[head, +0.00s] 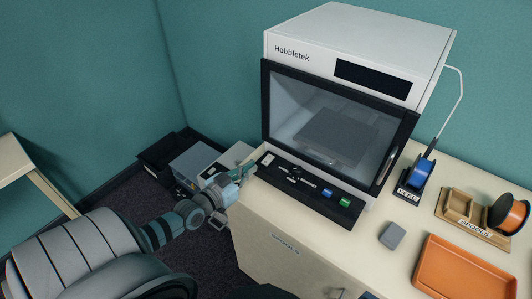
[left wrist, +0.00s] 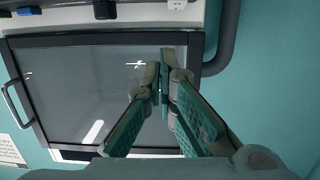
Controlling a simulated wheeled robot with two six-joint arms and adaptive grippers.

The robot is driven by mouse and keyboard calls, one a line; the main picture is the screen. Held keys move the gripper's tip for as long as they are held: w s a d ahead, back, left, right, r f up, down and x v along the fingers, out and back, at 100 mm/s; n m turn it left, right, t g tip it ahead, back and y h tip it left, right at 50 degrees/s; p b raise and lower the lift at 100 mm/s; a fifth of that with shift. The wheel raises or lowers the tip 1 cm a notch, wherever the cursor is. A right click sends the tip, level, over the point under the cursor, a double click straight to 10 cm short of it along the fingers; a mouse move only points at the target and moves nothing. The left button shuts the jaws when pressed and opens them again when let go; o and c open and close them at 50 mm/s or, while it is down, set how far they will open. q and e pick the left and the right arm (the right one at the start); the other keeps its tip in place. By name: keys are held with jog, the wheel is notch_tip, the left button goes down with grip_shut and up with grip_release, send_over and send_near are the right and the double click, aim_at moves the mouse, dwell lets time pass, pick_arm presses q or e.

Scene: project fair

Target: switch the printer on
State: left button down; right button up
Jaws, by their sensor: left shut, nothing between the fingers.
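The white printer (head: 348,45), marked Hobbletek, stands on the cabinet with its display (head: 372,80) dark and its black-framed door (head: 335,125) shut. The control panel (head: 310,188) below the door carries a white switch (head: 268,159) at its left end, a knob (head: 296,172), a blue button (head: 327,193) and a green button (head: 345,202). My left gripper (head: 236,178) is shut and empty, just left of the panel's left end. In the left wrist view its fingertips (left wrist: 166,72) are together in front of the door; the white switch (left wrist: 177,4) is at the top edge, partly cut off.
A grey box (head: 195,163) is behind my left gripper. A table (head: 35,175) is at the far left.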

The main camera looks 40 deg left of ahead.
pick_arm(q)
jog(key=shift+w+a+r+t, duration=0.1)
jog(key=shift+a+r+t, duration=0.2)
jog(key=shift+a+r, duration=0.4)
jog(key=b, duration=1.2)
send_over(267, 163)
jog(key=f, duration=0.2)
jog(key=shift+s+f, duration=0.2)
jog(key=shift+f, duration=0.1)
notch_tip(267, 163, down, 2)
jog(key=shift+w+f+b, duration=0.15)
jog(key=shift+b, duration=1.05)
jog(key=shift+w+f+b, duration=0.1)
jog(key=shift+f+b, duration=0.1)
jog(key=shift+b, duration=0.15)
